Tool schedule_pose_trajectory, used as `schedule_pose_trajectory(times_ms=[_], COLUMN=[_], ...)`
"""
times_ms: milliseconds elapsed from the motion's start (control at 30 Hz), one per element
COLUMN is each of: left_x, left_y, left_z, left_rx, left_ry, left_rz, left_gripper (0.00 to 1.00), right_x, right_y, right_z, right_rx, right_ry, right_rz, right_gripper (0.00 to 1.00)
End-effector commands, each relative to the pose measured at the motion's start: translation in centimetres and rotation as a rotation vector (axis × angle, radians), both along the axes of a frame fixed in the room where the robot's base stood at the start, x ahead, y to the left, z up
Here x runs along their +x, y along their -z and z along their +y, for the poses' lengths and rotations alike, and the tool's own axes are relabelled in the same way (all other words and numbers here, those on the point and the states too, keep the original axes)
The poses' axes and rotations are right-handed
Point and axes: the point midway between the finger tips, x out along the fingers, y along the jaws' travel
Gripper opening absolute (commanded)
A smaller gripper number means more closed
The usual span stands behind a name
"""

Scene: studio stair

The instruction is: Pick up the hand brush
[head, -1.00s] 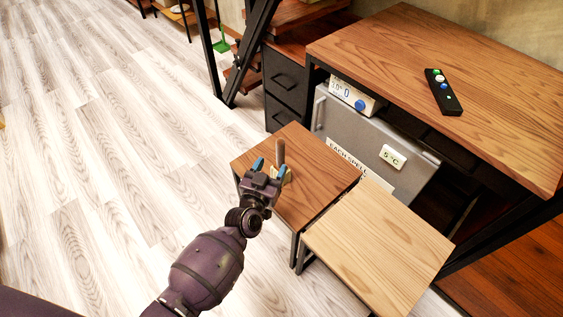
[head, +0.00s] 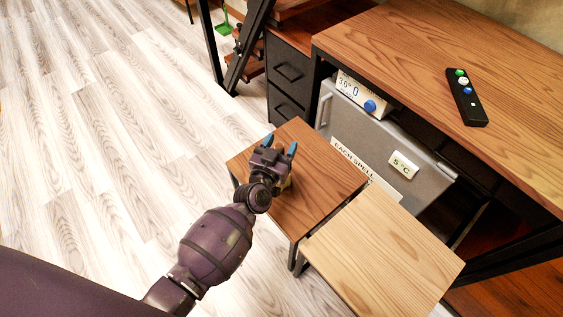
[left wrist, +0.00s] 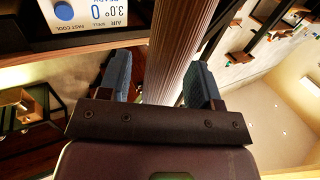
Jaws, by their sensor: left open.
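My left gripper (head: 280,145) is open above the dark wooden side table (head: 316,205), its blue fingertips pointing away from me. My right gripper is not in view.
A lighter wooden table (head: 385,255) adjoins the side table at the front right. Behind stand a grey fridge (head: 365,145) and a desk (head: 410,50) with a black remote (head: 466,97). A black drawer unit (head: 288,75) is at the back. Open floor lies left.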

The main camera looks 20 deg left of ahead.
Motion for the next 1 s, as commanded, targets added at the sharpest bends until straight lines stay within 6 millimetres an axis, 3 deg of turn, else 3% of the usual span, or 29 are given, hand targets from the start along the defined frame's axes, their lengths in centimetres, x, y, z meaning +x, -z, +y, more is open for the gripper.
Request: schedule_pose_trajectory(times_ms=[267,633,867,1000], left_x=[0.2,0.1,0.2,0.3], left_y=[-0.2,-0.1,-0.2,-1.3], left_z=[-0.1,-0.1,-0.1,0.0], left_rx=[-0.001,0.000,0.000,-0.001], left_ry=[0.000,-0.001,-0.001,-0.002], left_rz=[-0.002,-0.002,-0.003,-0.008], left_gripper=[0.58,0.04,0.04,0.04], right_x=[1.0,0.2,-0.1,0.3], right_y=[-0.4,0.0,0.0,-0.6], right_z=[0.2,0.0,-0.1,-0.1], right_rx=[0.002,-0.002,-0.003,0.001], right_ry=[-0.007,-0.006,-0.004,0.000], right_rz=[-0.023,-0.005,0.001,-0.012], right_gripper=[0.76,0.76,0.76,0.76])
